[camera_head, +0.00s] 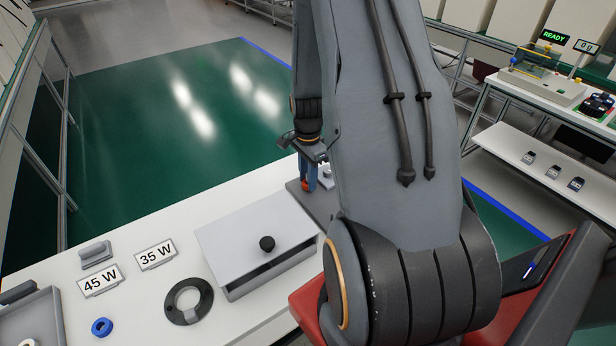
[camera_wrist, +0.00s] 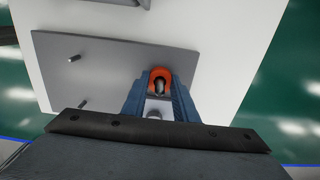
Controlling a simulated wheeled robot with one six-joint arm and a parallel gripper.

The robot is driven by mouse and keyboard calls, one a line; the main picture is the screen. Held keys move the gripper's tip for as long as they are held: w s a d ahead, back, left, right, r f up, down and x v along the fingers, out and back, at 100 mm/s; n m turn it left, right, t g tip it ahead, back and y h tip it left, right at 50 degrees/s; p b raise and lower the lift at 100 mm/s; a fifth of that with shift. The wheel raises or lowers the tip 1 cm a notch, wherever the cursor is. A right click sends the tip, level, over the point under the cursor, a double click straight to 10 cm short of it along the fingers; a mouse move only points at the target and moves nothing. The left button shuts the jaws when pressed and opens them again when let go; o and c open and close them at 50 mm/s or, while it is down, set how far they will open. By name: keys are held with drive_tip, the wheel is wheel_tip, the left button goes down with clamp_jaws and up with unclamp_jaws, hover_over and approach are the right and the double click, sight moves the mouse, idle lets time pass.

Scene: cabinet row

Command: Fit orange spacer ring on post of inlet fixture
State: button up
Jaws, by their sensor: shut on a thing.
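My gripper (camera_head: 309,170) hangs over the counter's far end in the head view, partly beside my own arm. In the wrist view its blue fingers (camera_wrist: 158,98) are shut on the orange spacer ring (camera_wrist: 161,74), which also shows as a small orange spot in the head view (camera_head: 305,184). The ring is over a grey fixture plate (camera_wrist: 110,68). A grey post tip (camera_wrist: 160,87) shows within the ring's opening; I cannot tell whether the ring is around it or above it. Two more pins stand on the plate, one upper (camera_wrist: 74,58) and one lower (camera_wrist: 82,104).
A grey box (camera_head: 255,235) with a black knob stands close to the plate on the white counter. A dark ring-shaped part (camera_head: 189,301), a blue ring (camera_head: 102,327), 45 W (camera_head: 100,281) and 35 W (camera_head: 156,254) signs and a tray (camera_head: 30,322) lie further left.

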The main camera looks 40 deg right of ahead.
drive_tip(key=shift+f, duration=0.35)
drive_tip(key=o, duration=1.1)
drive_tip(key=shift+r, duration=0.15)
drive_tip(key=shift+r+b, duration=1)
drive_tip(key=shift+r, duration=2.8)
drive_tip(key=shift+a, duration=0.1)
drive_tip(key=s+a+r+n, duration=0.3)
drive_tip(key=a+n, duration=0.3)
drive_tip(key=a, duration=0.1)
drive_tip(key=s+a+r+n, duration=0.3)
drive_tip(key=a+n, duration=0.3)
drive_tip(key=a, duration=0.2)
drive_tip(key=s+a+r+n+t, duration=0.1)
drive_tip(key=s+a+r+n, duration=0.2)
drive_tip(key=a+n, duration=0.3)
drive_tip(key=shift+s+a+n, duration=0.3)
drive_tip(key=shift+s+a, duration=0.15)
drive_tip(key=shift+a, duration=0.2)
